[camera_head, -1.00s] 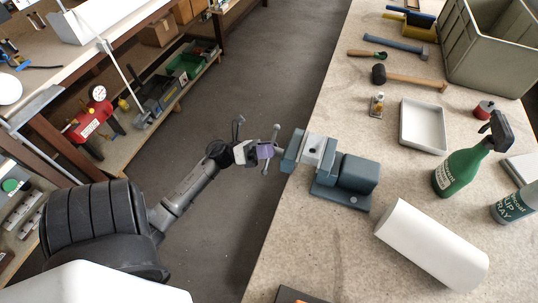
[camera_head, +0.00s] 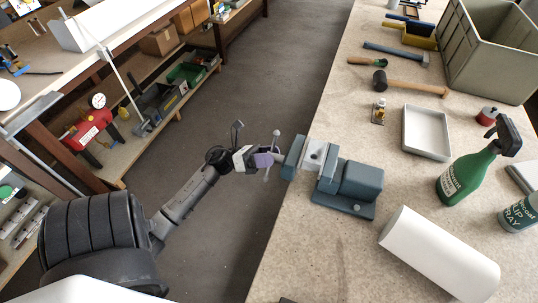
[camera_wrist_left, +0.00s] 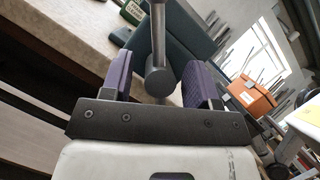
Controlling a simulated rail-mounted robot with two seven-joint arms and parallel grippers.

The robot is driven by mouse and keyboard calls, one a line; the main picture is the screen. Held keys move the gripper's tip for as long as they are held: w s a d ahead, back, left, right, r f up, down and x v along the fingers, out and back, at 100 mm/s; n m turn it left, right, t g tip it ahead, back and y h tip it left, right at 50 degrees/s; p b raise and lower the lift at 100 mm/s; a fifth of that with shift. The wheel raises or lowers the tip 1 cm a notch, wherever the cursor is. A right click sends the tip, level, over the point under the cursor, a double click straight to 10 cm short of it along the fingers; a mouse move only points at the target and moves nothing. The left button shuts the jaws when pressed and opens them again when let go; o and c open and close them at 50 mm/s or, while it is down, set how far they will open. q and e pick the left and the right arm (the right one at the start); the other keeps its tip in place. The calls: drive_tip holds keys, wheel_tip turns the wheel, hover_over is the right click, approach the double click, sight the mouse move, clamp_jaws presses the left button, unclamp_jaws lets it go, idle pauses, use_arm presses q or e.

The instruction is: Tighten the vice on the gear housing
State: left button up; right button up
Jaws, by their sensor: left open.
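The blue-grey vice (camera_head: 358,184) sits at the bench's left edge, its jaws around a pale grey block with a dark hole, the gear housing (camera_head: 314,150). Whether the jaws press on it I cannot tell. The vice's handle bar (camera_head: 276,136) stands out past the bench edge, on the screw's left end. My left gripper (camera_head: 267,160) is at the handle. In the left wrist view, its purple fingers (camera_wrist_left: 161,82) are apart, on either side of the round grey screw head (camera_wrist_left: 160,76), with visible gaps. The bar (camera_wrist_left: 158,25) runs upward from that head. My right gripper is out of view.
A white cylinder (camera_head: 440,255), green spray bottle (camera_head: 466,175), white tray (camera_head: 427,132) and mallet (camera_head: 410,84) lie on the bench (camera_head: 320,240) around the vice. A large crate (camera_head: 490,60) stands at the back right. Open floor (camera_head: 270,80) lies left of the bench.

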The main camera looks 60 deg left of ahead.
use_arm(q)
drive_tip(key=v, duration=1.3)
drive_tip(key=shift+s+a+f, duration=0.15)
drive_tip(key=shift+s+a, duration=0.1)
drive_tip(key=shift+s, duration=0.05)
idle(0.6)
